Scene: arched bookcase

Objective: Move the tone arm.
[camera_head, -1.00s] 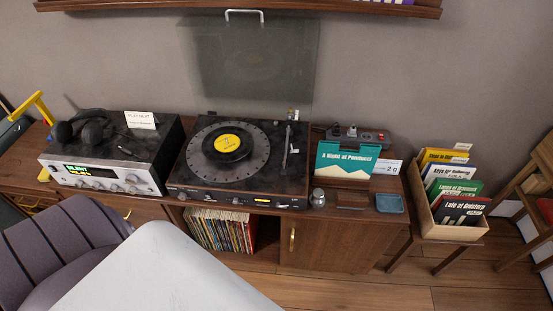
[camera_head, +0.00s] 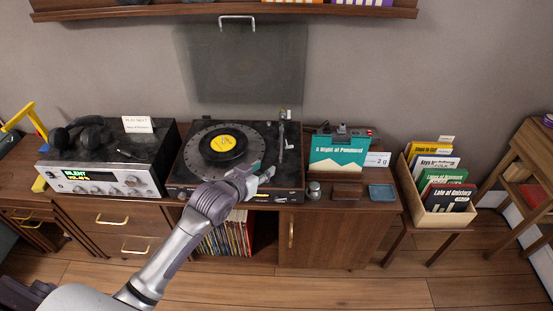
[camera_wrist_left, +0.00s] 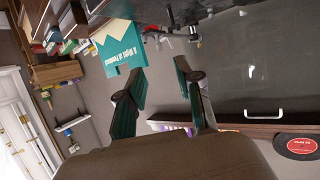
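The turntable (camera_head: 291,187) stands on the wooden cabinet with its clear lid raised. A black record with a yellow label (camera_head: 224,142) lies on its platter. The tone arm (camera_head: 282,143) is a thin pale arm at the right of the platter, running from the back toward the front. My left gripper (camera_head: 264,171) is over the front right of the turntable, in front of the tone arm and apart from it. In the left wrist view its two teal-padded fingers (camera_wrist_left: 160,92) are spread with nothing between them. My right gripper is in neither view.
A silver-fronted receiver (camera_head: 100,182) with headphones is at left. A teal sleeve (camera_head: 338,155), a small metal jar (camera_head: 314,190) and a blue tray (camera_head: 382,192) are at right. A record crate (camera_head: 443,217) stands further right. The raised lid (camera_head: 250,65) is behind the platter.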

